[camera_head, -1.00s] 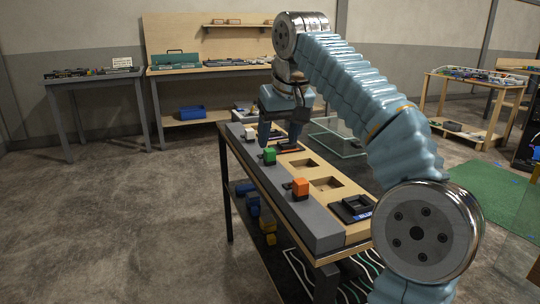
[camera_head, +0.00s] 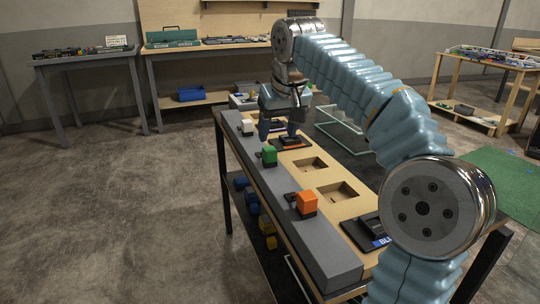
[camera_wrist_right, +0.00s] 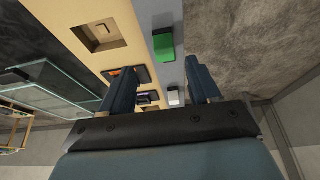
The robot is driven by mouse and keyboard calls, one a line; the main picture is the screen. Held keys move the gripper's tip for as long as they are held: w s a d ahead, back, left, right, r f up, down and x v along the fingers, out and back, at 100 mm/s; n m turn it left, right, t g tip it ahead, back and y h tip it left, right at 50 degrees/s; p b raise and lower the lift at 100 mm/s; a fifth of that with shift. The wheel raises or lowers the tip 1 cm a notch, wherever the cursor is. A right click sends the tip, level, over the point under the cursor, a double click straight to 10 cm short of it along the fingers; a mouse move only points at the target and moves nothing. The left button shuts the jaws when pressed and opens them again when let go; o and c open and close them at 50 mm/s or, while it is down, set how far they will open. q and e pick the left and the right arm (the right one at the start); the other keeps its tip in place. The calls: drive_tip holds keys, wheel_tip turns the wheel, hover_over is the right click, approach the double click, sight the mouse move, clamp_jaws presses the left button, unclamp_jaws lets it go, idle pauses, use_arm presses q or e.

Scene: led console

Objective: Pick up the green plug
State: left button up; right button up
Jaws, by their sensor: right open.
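The green plug (camera_head: 269,155) stands on the grey strip along the left edge of the bench. It also shows in the right wrist view (camera_wrist_right: 164,48), just beyond the fingertips. My right gripper (camera_head: 279,134) points down with its fingers apart and nothing between them. It is just behind the green plug in the head view, and I see no contact. In the right wrist view both fingers (camera_wrist_right: 158,68) are spread, with the plug ahead of the gap. My left gripper is not in view.
An orange plug (camera_head: 306,203) stands nearer on the same strip, and a white plug (camera_head: 247,126) farther back. The wooden panel (camera_head: 320,147) beside the strip has square recesses and dark labelled pieces. A glass box (camera_head: 340,130) stands to the right. My right arm covers the bench's right side.

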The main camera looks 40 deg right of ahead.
sight(270, 149)
drive_tip(key=x, duration=0.3)
drive_tip(key=shift+w+f, duration=0.1)
drive_tip(key=shift+f, duration=0.15)
drive_tip(key=x, duration=0.5)
drive_tip(key=shift+w+a, duration=0.25)
drive_tip(key=shift+w, duration=0.05)
drive_tip(key=shift+c, duration=0.2)
drive_tip(key=c, duration=1)
